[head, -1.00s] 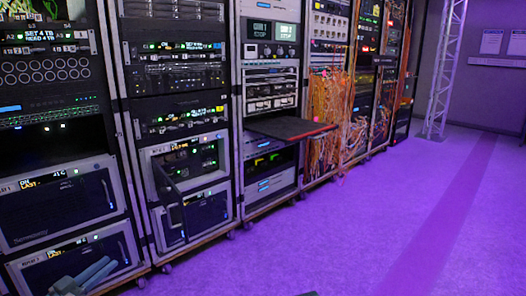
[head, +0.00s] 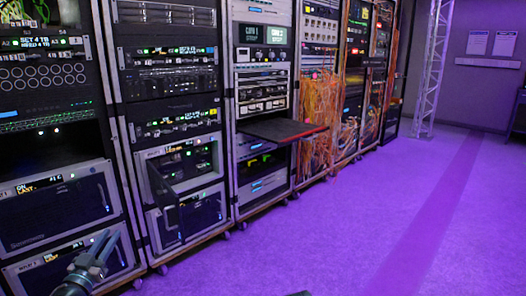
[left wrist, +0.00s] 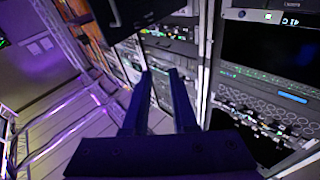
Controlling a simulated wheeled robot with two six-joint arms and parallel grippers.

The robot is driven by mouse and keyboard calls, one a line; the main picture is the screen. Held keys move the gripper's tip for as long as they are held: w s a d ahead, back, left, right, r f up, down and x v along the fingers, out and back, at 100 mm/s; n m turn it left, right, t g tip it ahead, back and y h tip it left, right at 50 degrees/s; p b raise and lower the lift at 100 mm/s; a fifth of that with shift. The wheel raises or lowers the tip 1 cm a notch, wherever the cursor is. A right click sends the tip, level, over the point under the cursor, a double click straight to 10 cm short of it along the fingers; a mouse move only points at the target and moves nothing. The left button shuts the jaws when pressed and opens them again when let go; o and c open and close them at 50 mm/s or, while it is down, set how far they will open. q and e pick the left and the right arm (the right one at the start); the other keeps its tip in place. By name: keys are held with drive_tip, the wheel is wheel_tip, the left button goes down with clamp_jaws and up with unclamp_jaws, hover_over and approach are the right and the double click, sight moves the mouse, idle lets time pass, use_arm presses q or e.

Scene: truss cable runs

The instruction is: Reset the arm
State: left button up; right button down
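My left gripper (head: 108,245) shows at the lower left of the head view, in front of the lowest silver-framed units of the leftmost rack (head: 58,190). In the left wrist view its two dark fingers (left wrist: 160,85) stand apart with nothing visible between them, so it is open and empty. Racks and a purple-lit metal truss lie beyond the fingers there. My right gripper cannot be made out; only a small dark tip of something shows at the bottom edge of the head view.
A row of equipment racks on wheeled bases runs along the left. A dark shelf (head: 283,130) juts out from the middle rack (head: 262,100). Orange cables (head: 318,110) hang beyond it. A truss post (head: 431,70) stands at the back. The purple floor (head: 340,230) is clear.

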use_arm(q)
drive_tip(key=w+d+n+g+y+p, duration=0.3)
drive_tip(key=w+d+n+y, duration=0.15)
drive_tip(key=w+y, duration=0.2)
drive_tip(key=d+f+g+h+p, duration=0.25)
drive_tip(key=d+f+g, duration=0.45)
drive_tip(key=d+f, duration=0.5)
drive_tip(key=s+d+f+m+g+h+p, duration=0.2)
drive_tip(key=s+d+m+g, duration=0.25)
drive_tip(key=s+d, duration=0.7)
drive_tip(key=s+d+f+m+g+h+p, duration=0.15)
drive_tip(key=s+d+m+g, duration=0.35)
drive_tip(key=s+d, duration=0.65)
drive_tip(key=w+d+r+n+p, duration=0.1)
drive_tip(key=r+p, duration=1.7)
drive_tip(key=w+d+r+p, duration=0.1)
drive_tip(key=w+r+p, duration=0.1)
drive_tip(key=r+p, duration=1.6)
drive_tip(key=shift+w+r+n+g+p, duration=0.2)
drive_tip(key=shift+r+n+g+p, duration=0.2)
drive_tip(key=shift+p, duration=0.3)
drive_tip(key=shift+f, duration=0.1)
